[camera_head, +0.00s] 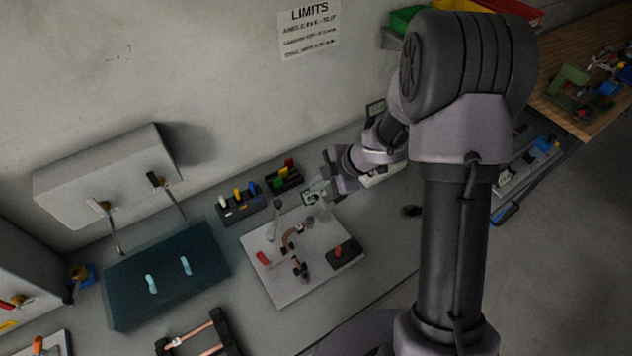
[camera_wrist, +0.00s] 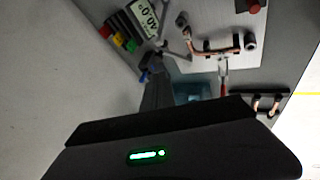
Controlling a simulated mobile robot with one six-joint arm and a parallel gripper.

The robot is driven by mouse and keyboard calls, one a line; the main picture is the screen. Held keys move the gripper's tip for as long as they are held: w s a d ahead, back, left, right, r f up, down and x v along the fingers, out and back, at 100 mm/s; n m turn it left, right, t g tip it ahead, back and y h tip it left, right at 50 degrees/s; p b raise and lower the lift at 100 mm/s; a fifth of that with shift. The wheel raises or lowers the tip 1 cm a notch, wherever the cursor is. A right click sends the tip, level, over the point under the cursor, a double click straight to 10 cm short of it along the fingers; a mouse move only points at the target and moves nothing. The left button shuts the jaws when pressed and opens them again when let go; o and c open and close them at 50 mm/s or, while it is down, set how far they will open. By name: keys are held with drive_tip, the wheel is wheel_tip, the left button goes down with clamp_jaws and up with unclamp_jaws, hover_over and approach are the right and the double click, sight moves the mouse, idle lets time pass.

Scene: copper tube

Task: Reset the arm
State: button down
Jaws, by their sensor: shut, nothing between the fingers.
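My gripper (camera_head: 330,178) is shut and empty, held above the back edge of the light grey plate (camera_head: 287,288) in the head view. A bent copper tube (camera_head: 291,238) sits on the plate among small fixtures, apart from my gripper. It also shows in the wrist view (camera_wrist: 192,43). A red-topped black block (camera_head: 344,252) lies at the plate's right side. In the wrist view my gripper's dark body with a green light fills the bottom and hides part of the bench.
A dark teal mat (camera_head: 125,305) with two pale pieces lies left of the plate. Black racks with coloured tops (camera_head: 240,209) stand by the wall. A small display (camera_wrist: 143,17) shows in the wrist view. A black frame with copper rods (camera_head: 197,338) is at the front. Bench right of the plate looks mostly clear.

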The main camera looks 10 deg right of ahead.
drive_tip(key=w+d+r+m+t+h+b, duration=0.45)
drive_tip(key=d+r+m+b, duration=0.2)
drive_tip(key=b, duration=0.25)
drive_tip(key=s+d+r+m+h+b, duration=0.1)
drive_tip(key=s+d+m+h+b, duration=0.35)
drive_tip(key=s+m+b, duration=0.45)
drive_tip(key=s+a+f+m+g+y+b, duration=0.1)
drive_tip(key=s+a+f+m+b, duration=0.1)
drive_tip(key=s, duration=0.4)
drive_tip(key=s+a+f+m+y+b, duration=0.2)
drive_tip(key=s+a+f+m+b, duration=0.1)
drive_tip(key=s, duration=0.4)
drive_tip(key=s+a+f+m+g+y+b, duration=0.1)
drive_tip(key=s+a+f+m+y+b, duration=0.1)
drive_tip(key=s+a+m, duration=0.2)
drive_tip(key=s+a, duration=0.1)
drive_tip(key=s, duration=0.2)
drive_tip(key=shift+s+a+f+g, duration=0.25)
drive_tip(key=shift+a+f+g, duration=0.05)
drive_tip(key=shift+f+g, duration=0.05)
